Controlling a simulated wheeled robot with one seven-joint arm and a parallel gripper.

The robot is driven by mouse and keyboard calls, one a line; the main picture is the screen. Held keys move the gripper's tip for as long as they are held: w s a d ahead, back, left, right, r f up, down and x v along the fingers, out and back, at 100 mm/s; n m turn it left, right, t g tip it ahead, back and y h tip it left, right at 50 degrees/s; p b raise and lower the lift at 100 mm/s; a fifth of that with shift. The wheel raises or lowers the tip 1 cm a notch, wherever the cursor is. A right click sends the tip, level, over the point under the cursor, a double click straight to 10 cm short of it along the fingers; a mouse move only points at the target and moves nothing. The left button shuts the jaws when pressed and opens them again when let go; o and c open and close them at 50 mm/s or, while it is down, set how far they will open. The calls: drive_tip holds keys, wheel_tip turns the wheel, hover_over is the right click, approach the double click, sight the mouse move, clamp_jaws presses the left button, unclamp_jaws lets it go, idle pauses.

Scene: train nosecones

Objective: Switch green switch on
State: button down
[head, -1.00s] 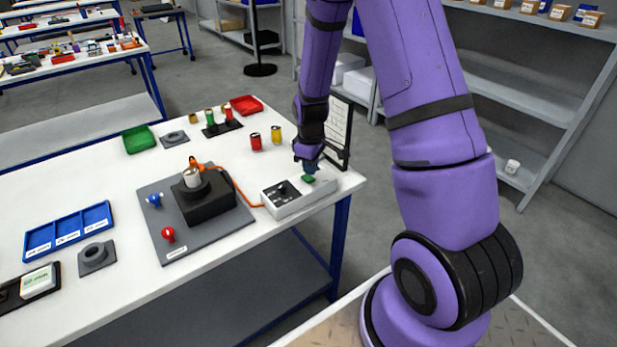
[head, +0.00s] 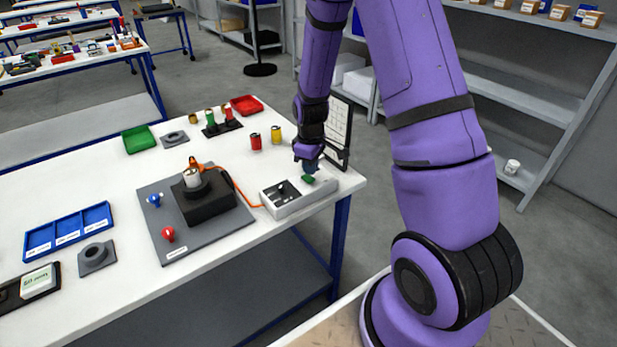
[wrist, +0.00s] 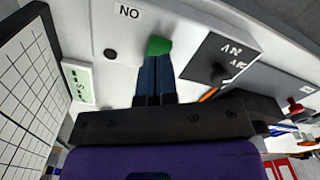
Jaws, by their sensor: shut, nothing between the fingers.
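The green switch (head: 308,180) sits on the top of a white switch box (head: 291,208) at the right end of the white table. In the wrist view the green switch (wrist: 158,46) shows right at my fingertips, beside a label reading "NO" as seen here. My gripper (head: 309,168) is shut with nothing between its fingers. In the wrist view my gripper (wrist: 155,62) points at the switch, its tips at or against the green part. I cannot tell whether they touch. The fingers partly hide the switch.
A framed grid board (head: 338,130) stands close behind my gripper. An orange cable (head: 246,196) links the box to a black device (head: 205,200) on a grey plate. Red and yellow cans (head: 256,141) stand behind. The table's front right edge is close.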

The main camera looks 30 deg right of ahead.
sight(310, 178)
drive_tip(key=shift+f, duration=1.3)
idle(0.9)
drive_tip(key=shift+r, duration=3.5)
